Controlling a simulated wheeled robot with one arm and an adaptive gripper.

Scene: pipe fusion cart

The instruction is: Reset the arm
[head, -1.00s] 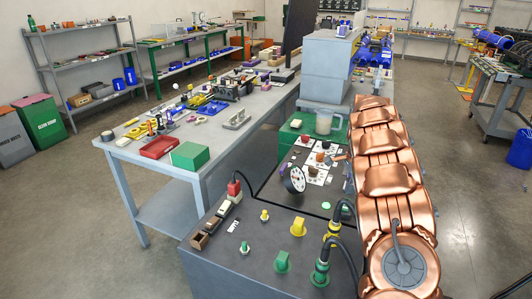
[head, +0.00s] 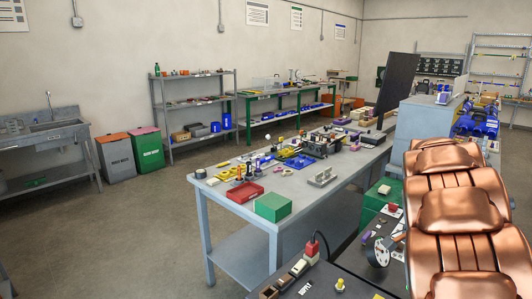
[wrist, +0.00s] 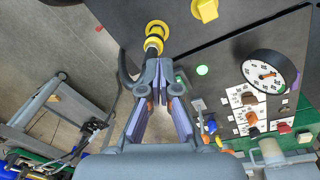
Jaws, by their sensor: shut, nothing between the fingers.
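My gripper (wrist: 161,78) shows in the wrist view, its fingers together and empty. It is over the dark cart panel (wrist: 225,42), near a yellow-ringed black plug (wrist: 155,38); whether they touch I cannot tell. A round dial gauge (wrist: 268,73) is to its right. In the head view my copper-coloured arm fills the right side, and my gripper is not visible there. The same dial gauge (head: 377,251) shows beside the arm.
A grey workbench (head: 226,207) with a red tray (head: 244,193) and a green box (head: 273,207) stands left of the cart. Bins (head: 147,148), a shelf (head: 194,140) and a sink (head: 50,133) line the wall. The floor at left is clear.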

